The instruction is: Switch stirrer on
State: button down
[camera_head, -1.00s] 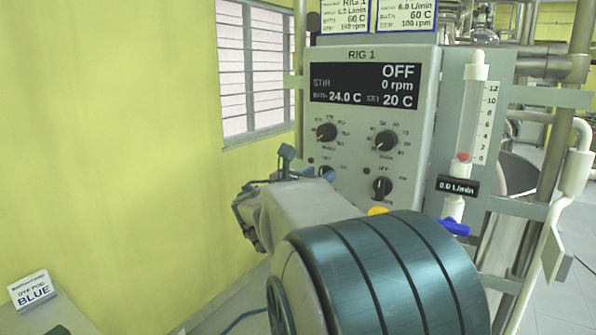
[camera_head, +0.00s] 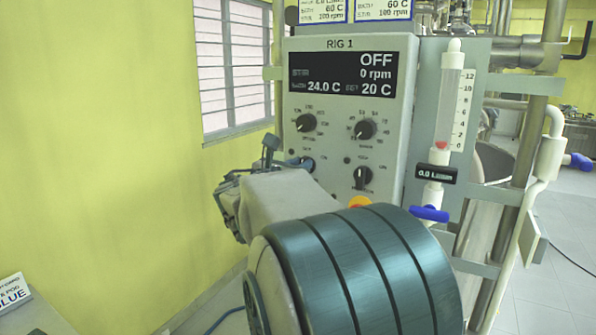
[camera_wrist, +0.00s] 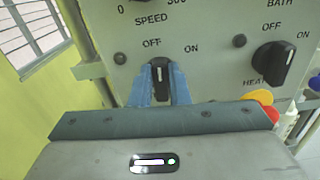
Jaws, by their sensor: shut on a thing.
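The stirrer's OFF/ON knob (camera_wrist: 161,84) is a black rotary knob under the SPEED dial on the grey RIG 1 panel (camera_head: 402,60). My gripper (camera_wrist: 160,72) has its two blue fingers shut on this knob, one on each side. The knob's white mark stands about upright, towards OFF. In the head view my gripper (camera_head: 290,160) reaches the panel's lower left, and my arm hides part of the panel. The display (camera_head: 340,74) reads OFF, 0 rpm, bath 24.0 C, set 20 C.
The HEAT knob (camera_wrist: 273,62) is to the right, also pointing near OFF. A yellow and red button (camera_head: 360,202) sits below it. A flow meter (camera_head: 449,100) with a blue valve handle (camera_head: 430,214) stands at right. A yellow wall and window (camera_head: 232,60) are at left.

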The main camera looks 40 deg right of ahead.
jog(key=m+b, duration=0.3)
jog(key=b, duration=0.2)
jog(key=m+b, duration=0.4)
jog(key=b, duration=0.1)
jog(key=s+f+m+b, duration=0.1)
jog(key=m+b, duration=0.2)
jog(key=b, duration=0.2)
jog(key=shift+d+m+b, duration=0.2)
jog(key=shift+m+b, duration=0.15)
jog(key=shift+m, duration=0.35)
jog(key=c, duration=1.4)
grip_release()
jog(key=shift+r, duration=0.1)
